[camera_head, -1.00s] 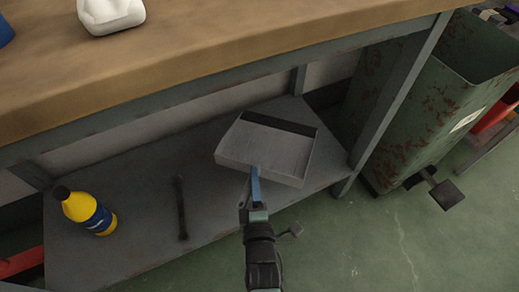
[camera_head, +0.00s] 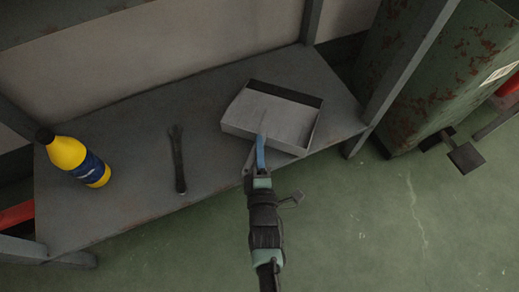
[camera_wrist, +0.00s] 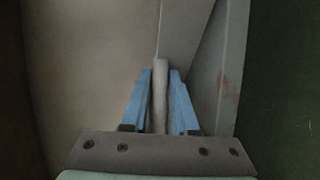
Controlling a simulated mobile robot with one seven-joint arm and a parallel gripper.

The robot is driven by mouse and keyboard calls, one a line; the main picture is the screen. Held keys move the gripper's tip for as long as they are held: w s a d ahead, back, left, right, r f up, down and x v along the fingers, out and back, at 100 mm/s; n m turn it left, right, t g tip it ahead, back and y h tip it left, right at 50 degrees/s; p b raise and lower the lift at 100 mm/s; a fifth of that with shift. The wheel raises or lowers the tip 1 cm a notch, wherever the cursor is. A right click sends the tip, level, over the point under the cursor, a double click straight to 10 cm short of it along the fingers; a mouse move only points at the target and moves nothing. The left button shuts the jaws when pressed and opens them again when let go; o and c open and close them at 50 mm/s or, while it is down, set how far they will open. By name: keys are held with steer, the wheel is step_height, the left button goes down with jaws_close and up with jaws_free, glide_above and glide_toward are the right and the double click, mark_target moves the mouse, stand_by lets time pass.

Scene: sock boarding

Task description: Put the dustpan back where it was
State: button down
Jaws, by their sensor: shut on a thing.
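The grey dustpan (camera_head: 285,118) is at the right part of the lower shelf (camera_head: 125,190), with its open pan facing up and its dark edge toward the back. My gripper (camera_head: 260,142) is at the front of the pan. In the wrist view, my gripper (camera_wrist: 160,80) has its blue fingers closed around the pale dustpan handle (camera_wrist: 160,98). I cannot tell whether the pan touches the shelf or hangs just above it.
A yellow bottle (camera_head: 77,160) with a dark cap stands at the shelf's left. A dark tool (camera_head: 177,160) lies left of the dustpan. A table leg (camera_head: 405,65) and a rusty green bin (camera_head: 430,80) stand to the right. Green floor is clear in front.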

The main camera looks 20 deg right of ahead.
steer(key=shift+r, duration=0.15)
steer(key=c, duration=0.7)
jaws_free()
steer(key=shift+f, duration=0.2)
steer(key=shift+r, duration=0.25)
steer(key=shift+p+v, duration=3.2)
steer(key=shift+v, duration=2.8)
steer(key=shift+f, duration=0.1)
